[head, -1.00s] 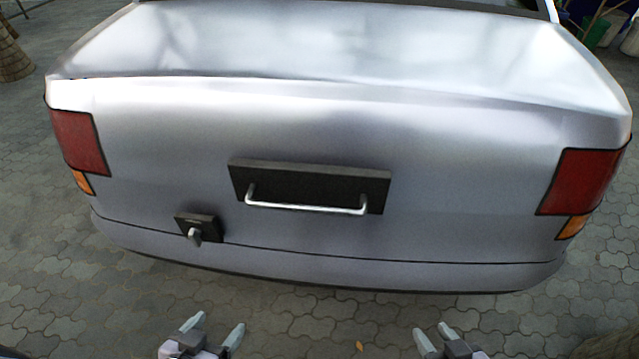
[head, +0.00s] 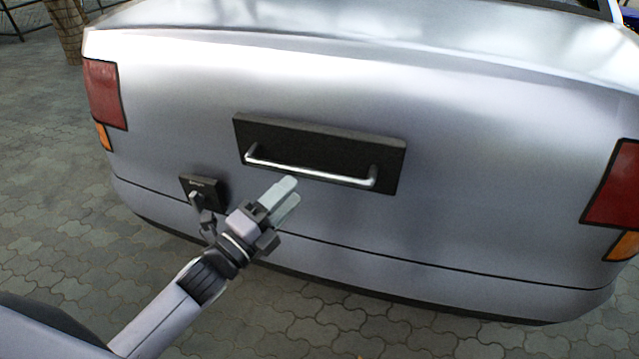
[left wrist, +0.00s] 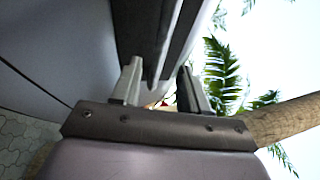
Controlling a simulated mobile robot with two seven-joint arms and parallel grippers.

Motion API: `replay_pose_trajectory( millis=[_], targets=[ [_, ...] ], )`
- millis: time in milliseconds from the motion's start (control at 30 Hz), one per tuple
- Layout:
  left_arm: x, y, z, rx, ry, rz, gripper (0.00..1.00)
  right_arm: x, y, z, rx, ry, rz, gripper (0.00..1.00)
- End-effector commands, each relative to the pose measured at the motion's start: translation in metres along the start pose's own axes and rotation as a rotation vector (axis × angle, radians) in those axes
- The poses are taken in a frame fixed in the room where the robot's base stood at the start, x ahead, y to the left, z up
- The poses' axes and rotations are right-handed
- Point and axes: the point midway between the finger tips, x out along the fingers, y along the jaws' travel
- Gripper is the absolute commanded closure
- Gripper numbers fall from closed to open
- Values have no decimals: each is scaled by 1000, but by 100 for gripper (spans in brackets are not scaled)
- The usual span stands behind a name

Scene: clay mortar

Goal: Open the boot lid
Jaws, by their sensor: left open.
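The silver-grey boot lid (head: 470,140) fills the middle of the head view and looks shut. A dark plate (head: 320,142) on it carries a shiny bar handle (head: 310,171), both ends attached. A small dark latch plate (head: 207,187) with a grey knob sits lower left, partly hidden by my left gripper. My left gripper (head: 287,199) is open and empty, just below the handle's left half in the picture. In the left wrist view, its two fingers (left wrist: 160,88) point toward the dark plate (left wrist: 160,30); I see no contact. My right gripper is not in view.
The bumper (head: 430,280) runs under the lid. Red tail lights sit at the left (head: 105,93) and right (head: 616,185). Paved ground (head: 60,230) lies open around the car. A tree trunk (head: 67,30) stands far back left.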

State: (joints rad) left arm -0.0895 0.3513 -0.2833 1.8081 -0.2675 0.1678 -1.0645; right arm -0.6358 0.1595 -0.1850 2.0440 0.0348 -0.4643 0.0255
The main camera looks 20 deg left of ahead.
Motion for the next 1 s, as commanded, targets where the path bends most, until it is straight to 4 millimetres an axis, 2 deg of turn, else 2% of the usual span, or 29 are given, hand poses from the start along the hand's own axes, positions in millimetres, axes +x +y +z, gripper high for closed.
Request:
replay_pose_trajectory(
  millis=[533,700,967,1000],
  targets=[
    [61,0,0,-5,-1,0,56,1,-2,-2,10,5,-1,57],
    [68,0,0,-4,-2,2,56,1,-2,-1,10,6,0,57],
    [69,0,0,-4,-2,3,56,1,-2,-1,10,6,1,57],
    [69,0,0,-5,-2,3,65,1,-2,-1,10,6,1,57]
  ],
)
